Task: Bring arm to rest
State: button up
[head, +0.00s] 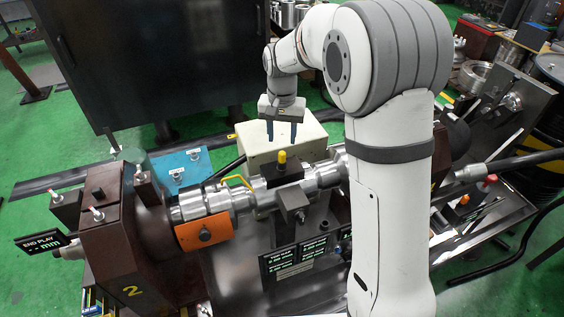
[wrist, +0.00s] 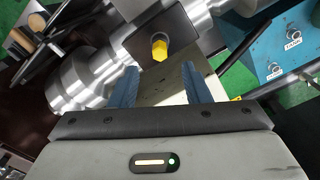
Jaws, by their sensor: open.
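My gripper (head: 282,133) hangs from my white arm above the fixture, in front of a cream box. Its two blue fingers point down, stand apart and hold nothing. In the wrist view my gripper (wrist: 158,78) is open, with a yellow-capped bolt (wrist: 159,46) just beyond the fingertips. In the head view the yellow cap (head: 282,160) stands on a dark clamp block over the steel shaft (head: 318,177). The fingers look apart from the cap. My arm hides part of the shaft's right side.
A brown housing (head: 122,232) marked 2 stands at the left, with an END PLAY display (head: 42,240). An orange plate (head: 203,233) hangs by the shaft. The cream box (head: 268,141) and a blue switch box (head: 180,168) sit behind. A dark cabinet (head: 160,60) fills the back left.

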jog(key=shift+r, duration=0.45)
jog(key=shift+s+d+r, duration=0.25)
jog(key=shift+r, duration=0.1)
jog(key=s+d+r+n+t, duration=0.1)
jog(key=s+d+r, duration=0.25)
jog(key=s, duration=0.25)
jog(key=s+d+r+t, duration=0.1)
jog(key=s+d+r, duration=0.25)
jog(key=s, duration=0.25)
jog(key=s+d+f, duration=0.1)
jog(key=s+d, duration=0.1)
jog(key=s, duration=0.5)
jog(key=s+d+f+n+t, duration=0.1)
jog(key=s+d, duration=0.1)
jog(key=s, duration=0.5)
jog(key=shift+s+d+f, duration=0.15)
jog(key=shift+s+d, duration=0.1)
jog(key=shift+s, duration=0.1)
jog(key=shift+c, duration=0.2)
